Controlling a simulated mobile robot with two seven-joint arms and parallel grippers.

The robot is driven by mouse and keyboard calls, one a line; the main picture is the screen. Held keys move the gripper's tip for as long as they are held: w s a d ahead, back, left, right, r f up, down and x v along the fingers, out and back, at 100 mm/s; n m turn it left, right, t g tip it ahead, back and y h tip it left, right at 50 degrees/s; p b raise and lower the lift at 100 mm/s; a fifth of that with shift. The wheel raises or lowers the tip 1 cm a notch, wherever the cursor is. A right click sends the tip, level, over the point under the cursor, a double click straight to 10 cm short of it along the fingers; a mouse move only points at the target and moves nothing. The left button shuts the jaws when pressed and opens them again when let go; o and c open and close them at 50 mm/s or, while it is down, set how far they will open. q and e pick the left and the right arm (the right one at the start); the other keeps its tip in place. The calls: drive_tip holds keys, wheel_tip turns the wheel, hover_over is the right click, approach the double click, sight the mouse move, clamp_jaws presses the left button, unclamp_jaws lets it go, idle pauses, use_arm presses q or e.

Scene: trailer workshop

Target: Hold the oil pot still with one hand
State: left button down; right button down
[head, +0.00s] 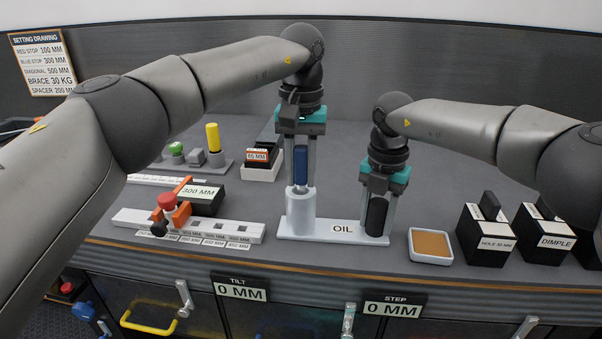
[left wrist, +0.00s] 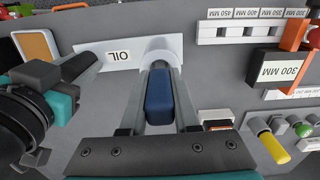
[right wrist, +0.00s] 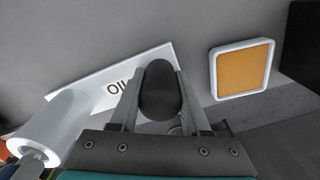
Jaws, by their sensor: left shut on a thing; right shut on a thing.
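The oil pot (head: 302,213) is a white upright cylinder at the left end of a white base plate (head: 318,236) marked OIL. A dark blue handle (head: 300,160) stands upright out of the pot's top. My left gripper (head: 300,182) is shut on this blue handle, which also shows between its fingers in the left wrist view (left wrist: 160,98). A black grip (head: 376,215) rises from the plate's right end. My right gripper (head: 377,226) is shut on the black grip, also seen in the right wrist view (right wrist: 160,90). The blue part's lower end is hidden inside the pot.
A tan pad in a white tray (head: 431,245) lies right of the plate, then black HOLE (head: 486,240) and DIMPLE (head: 543,238) blocks. A white scale bar (head: 235,232) with a 300 MM block (head: 200,197) lies left. The bench's front edge is close.

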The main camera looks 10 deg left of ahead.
use_arm(q)
drive_tip(key=shift+r, duration=0.55)
use_arm(e)
drive_tip(key=shift+d, duration=0.1)
idle(0.6)
use_arm(q)
drive_tip(key=shift+r, duration=5.05)
use_arm(e)
unclamp_jaws()
use_arm(q)
drive_tip(key=shift+r, duration=0.1)
use_arm(e)
drive_tip(key=shift+r, duration=0.1)
wheel_tip(320, 180, up, 9)
drive_tip(key=p, duration=0.7)
use_arm(q)
wheel_tip(320, 180, up, 7)
drive_tip(key=shift+r, duration=0.15)
